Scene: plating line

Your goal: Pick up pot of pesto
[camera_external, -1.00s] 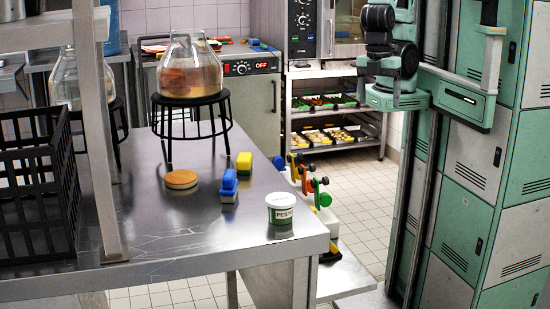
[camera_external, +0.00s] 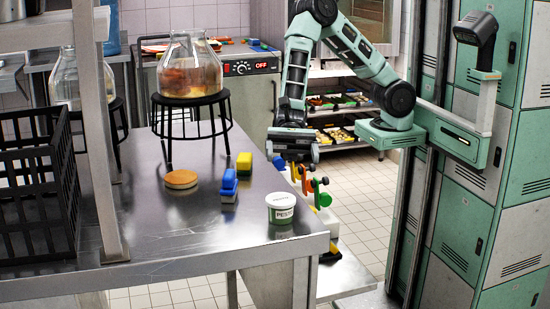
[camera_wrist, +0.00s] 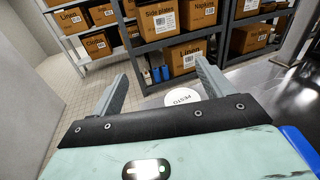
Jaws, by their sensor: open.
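The pot of pesto (camera_external: 281,208) is a small white tub with a white lid and a green label. It stands upright near the front right corner of the steel table (camera_external: 190,240). My gripper (camera_external: 293,160) hangs above and behind the pot, near the table's right edge, apart from it. In the wrist view the two fingers of my gripper (camera_wrist: 158,85) are spread with nothing between them.
A glass vessel (camera_external: 190,65) stands on a black stand. Coloured-handled tools (camera_external: 318,186) sit beside the table. Shelves with boxes (camera_wrist: 183,57) stand beyond.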

